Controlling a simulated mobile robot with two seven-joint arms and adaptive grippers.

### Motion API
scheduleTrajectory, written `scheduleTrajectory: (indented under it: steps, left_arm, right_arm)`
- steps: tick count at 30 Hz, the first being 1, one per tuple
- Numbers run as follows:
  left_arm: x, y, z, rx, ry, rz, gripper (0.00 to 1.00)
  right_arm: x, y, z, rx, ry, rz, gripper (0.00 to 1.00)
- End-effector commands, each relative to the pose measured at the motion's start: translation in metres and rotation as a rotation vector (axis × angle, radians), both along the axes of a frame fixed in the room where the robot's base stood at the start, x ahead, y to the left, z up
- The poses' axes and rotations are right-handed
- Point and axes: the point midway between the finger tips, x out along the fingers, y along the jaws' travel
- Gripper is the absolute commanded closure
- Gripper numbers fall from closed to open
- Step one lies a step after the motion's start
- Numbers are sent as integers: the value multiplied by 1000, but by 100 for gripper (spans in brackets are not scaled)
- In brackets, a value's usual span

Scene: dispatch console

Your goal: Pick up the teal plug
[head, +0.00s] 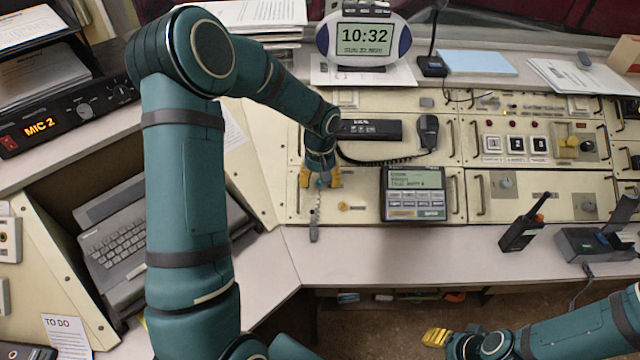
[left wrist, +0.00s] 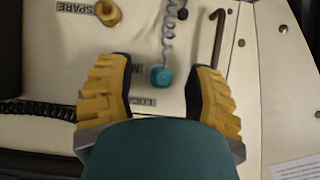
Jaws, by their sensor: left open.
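The teal plug (left wrist: 160,77) shows in the left wrist view, on the cream panel, with a coiled grey cord (left wrist: 170,35) running up from it. It lies between and a little beyond the fingers of my open left gripper (left wrist: 158,92), touching neither finger in that view. In the head view my left gripper (head: 321,179) is over the left part of the console, and the plug (head: 325,178) barely shows between its yellow fingers. Labels beside the plug are partly hidden. My right gripper (head: 435,337) is low at the right, away from the console; its opening is unclear.
A brass socket marked SPARE (left wrist: 108,13) is near the plug. A dark metal handle (left wrist: 217,35) stands right of the cord. A black radio unit (head: 370,130) with a handset (head: 428,132) and a screen keypad (head: 413,193) are nearby.

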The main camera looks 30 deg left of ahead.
Motion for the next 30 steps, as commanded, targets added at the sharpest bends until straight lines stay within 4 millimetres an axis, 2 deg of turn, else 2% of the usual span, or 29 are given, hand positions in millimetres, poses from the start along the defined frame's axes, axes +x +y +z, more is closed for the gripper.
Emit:
scheduleTrajectory:
  steps: [5,8,9,10,23,26,30]
  left_arm:
    - [0,0,1,0,-1,0,47]
    - [0,0,1,1,-1,0,76]
    - [0,0,1,1,-1,0,90]
    - [0,0,1,1,-1,0,100]
    - [0,0,3,1,-1,0,100]
    - [1,0,12,1,-2,1,100]
    - [2,0,38,2,-7,1,100]
  right_arm:
    - [0,0,1,0,0,0,53]
    - [0,0,1,0,0,0,53]
    - [0,0,1,0,0,0,53]
    - [0,0,1,0,0,0,53]
    - [0,0,1,0,0,0,53]
    - [0,0,4,0,1,0,53]
    - [-2,0,11,1,4,0,53]
